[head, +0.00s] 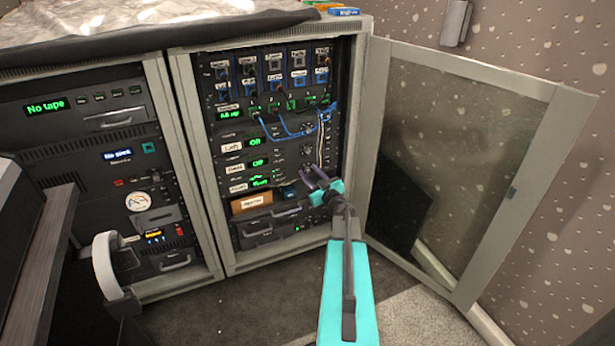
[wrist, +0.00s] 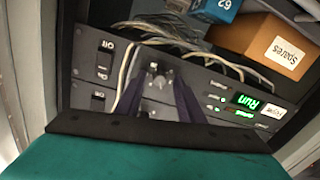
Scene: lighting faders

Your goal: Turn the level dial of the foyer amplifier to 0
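The foyer amplifier is a dark panel in the right rack bay, with a green "Run" display (head: 260,182) and a white label (head: 238,187) in the head view. In the wrist view the picture is upside down, and the "Run" display (wrist: 246,102) and the label (wrist: 271,110) sit at the right. My gripper (head: 313,176) is at the right part of this panel. Its dark fingers (wrist: 160,80) are apart in the wrist view. A small grey knob (wrist: 157,72) shows between their tips. I cannot tell its setting or whether the fingers touch it.
Pale cables (wrist: 160,40) hang close to the fingers. A brown "Spares" box (head: 251,201) and a blue item (head: 289,192) lie below the amplifier. Blue cables (head: 285,125) hang above it. The rack's glass door (head: 450,150) stands open at the right.

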